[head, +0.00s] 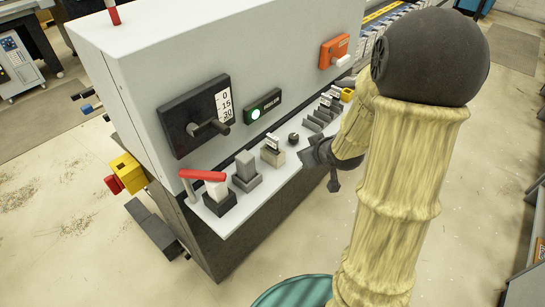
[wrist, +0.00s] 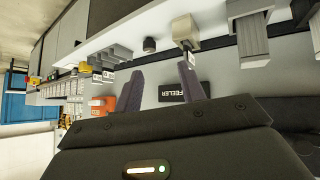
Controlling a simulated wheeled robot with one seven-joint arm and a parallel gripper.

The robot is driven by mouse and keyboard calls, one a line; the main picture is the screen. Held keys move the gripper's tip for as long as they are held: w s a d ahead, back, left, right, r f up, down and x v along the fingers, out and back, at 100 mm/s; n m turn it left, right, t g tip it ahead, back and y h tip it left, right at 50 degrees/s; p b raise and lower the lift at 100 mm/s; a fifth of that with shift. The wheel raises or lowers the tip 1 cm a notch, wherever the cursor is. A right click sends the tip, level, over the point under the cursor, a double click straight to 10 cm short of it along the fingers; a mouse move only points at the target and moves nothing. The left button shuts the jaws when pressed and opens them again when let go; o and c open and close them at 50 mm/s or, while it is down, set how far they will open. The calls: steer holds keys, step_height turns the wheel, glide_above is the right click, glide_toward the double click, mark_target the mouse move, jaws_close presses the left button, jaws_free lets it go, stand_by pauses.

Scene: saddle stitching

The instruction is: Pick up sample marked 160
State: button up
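My gripper (head: 322,160) is beside the front edge of the ledge, near the black knob and the slotted rack. In the wrist view its two dark fingers (wrist: 160,76) stand apart with nothing between them. A grey slotted rack (head: 318,120) stands on the ledge and shows in the wrist view (wrist: 112,53) with small pale labels near it. A beige block (head: 273,156) bears a small metal piece with a pale label; the block also shows in the wrist view (wrist: 185,30). No label reads clearly as 160, so I cannot tell which piece is that sample.
The white ledge (head: 262,191) also carries a black knob (head: 293,138), a grey block (head: 246,168), a red-topped item (head: 203,175) and a yellow item (head: 347,93). Behind it rises the machine's panel with a FEELER plate (head: 263,105) and an orange box (head: 334,51). Open floor lies in front.

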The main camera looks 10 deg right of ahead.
steer(key=f+n+t+y+b, duration=0.1)
steer(key=y+b, duration=0.1)
steer(key=y, duration=0.1)
steer(key=d+f+n+t+y+b, duration=0.1)
steer(key=f+t+y+b, duration=0.1)
steer(key=y+b, duration=0.1)
steer(key=d+f+n+t+y+b, duration=0.1)
steer(key=f+t+y+b, duration=0.1)
steer(key=y, duration=0.2)
steer(key=shift+w+d+f+n+b, duration=0.15)
steer(key=shift+w+d+n+b, duration=0.1)
steer(key=shift+n+b, duration=0.15)
steer(key=p, duration=0.2)
glide_toward(273, 148)
steer(key=w+a+r, duration=0.2)
steer(key=w+r, duration=0.2)
steer(key=w, duration=0.1)
steer(key=shift+w+a+f, duration=0.1)
steer(key=shift+w+a, duration=0.2)
steer(key=shift+a, duration=0.15)
